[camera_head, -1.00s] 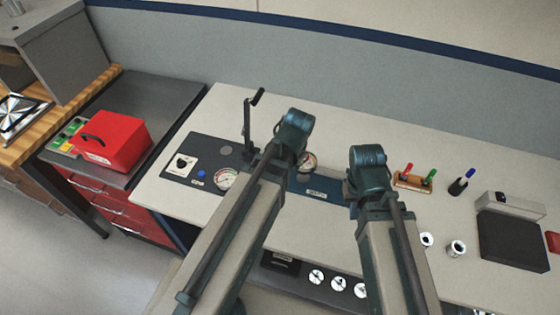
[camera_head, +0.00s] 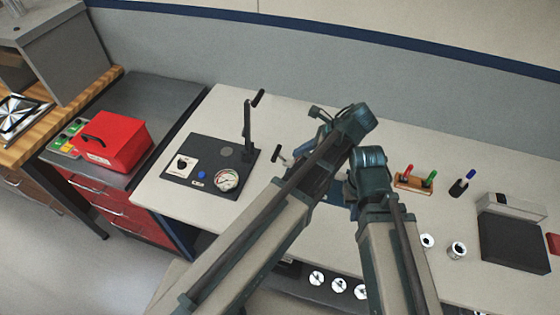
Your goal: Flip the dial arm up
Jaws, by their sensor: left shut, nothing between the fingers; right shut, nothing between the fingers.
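A dark plate (camera_head: 213,183) carries a white-faced dial gauge (camera_head: 227,180), a black knob on a white square, a blue button and an upright cranked arm (camera_head: 247,122) with a black grip. A small black T-shaped handle (camera_head: 279,156) shows low, right of this plate. I cannot tell which of these two is the dial arm. My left gripper (camera_head: 300,151) is only partly visible beside its arm, near the T-shaped handle. Its fingertips are unclear, and contact cannot be told. My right gripper is hidden behind its arm. A blue plate under the arms is mostly covered.
A red box (camera_head: 111,140) stands on the dark cabinet at left. A rack (camera_head: 414,180) with red and green items, a pen holder (camera_head: 458,187) and a dark-fronted device (camera_head: 513,240) stand at right. The bench (camera_head: 300,105) is clear toward the back wall.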

